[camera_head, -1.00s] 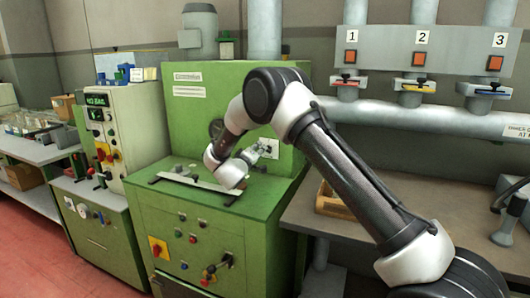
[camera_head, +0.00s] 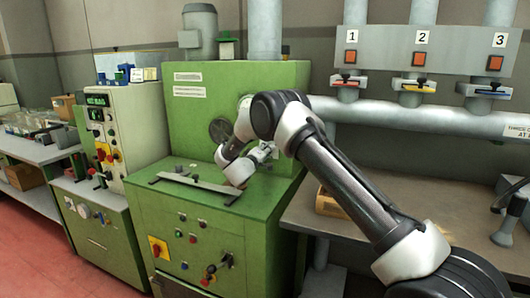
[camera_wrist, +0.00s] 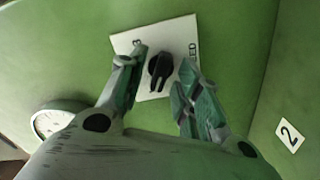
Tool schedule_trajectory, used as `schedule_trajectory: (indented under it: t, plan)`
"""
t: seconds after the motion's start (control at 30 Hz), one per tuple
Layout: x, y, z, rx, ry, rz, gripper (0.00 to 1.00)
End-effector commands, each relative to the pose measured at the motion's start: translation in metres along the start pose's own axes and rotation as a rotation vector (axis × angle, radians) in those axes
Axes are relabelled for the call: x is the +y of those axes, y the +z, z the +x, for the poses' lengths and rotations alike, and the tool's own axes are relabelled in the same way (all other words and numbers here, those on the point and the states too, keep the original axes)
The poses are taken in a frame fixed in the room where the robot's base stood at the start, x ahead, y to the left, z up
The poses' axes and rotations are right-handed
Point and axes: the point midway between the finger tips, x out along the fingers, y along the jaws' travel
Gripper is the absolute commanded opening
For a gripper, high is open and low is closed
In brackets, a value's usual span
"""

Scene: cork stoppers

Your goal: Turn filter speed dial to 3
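The dial is a black knob (camera_wrist: 160,72) on a white plate (camera_wrist: 175,32) fixed to a green machine panel, seen in the wrist view. A "3" shows near the plate's left edge and letters ending in "ED" at its right. My gripper (camera_wrist: 160,88) is open, one finger on each side of the knob, with gaps visible. Whether the fingertips reach the knob's depth I cannot tell. In the head view my gripper (camera_head: 262,153) is small, at the front of the green machine (camera_head: 190,125), and my arm hides the dial there.
A metal bar (camera_head: 195,184) lies on the machine's ledge below my arm. A control cabinet (camera_head: 135,125) stands left.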

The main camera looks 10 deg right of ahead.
Motion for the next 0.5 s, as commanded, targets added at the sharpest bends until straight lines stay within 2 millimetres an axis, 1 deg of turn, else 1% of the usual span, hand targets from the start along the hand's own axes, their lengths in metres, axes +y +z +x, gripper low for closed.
schedule_trajectory:
  t: [0.03,0.1,0.2,0.5]
  plan:
    - [0.0001,0.0,-0.0001,0.0,0.0,0.0,0.28]
    - [0.0001,-0.0001,-0.0001,0.0,0.0,0.0,0.16]
    - [0.0002,0.0,0.0,0.0,0.0,0.0,0.0]
    - [0.0004,0.0007,0.0007,-0.001,0.0,0.009,0.0]
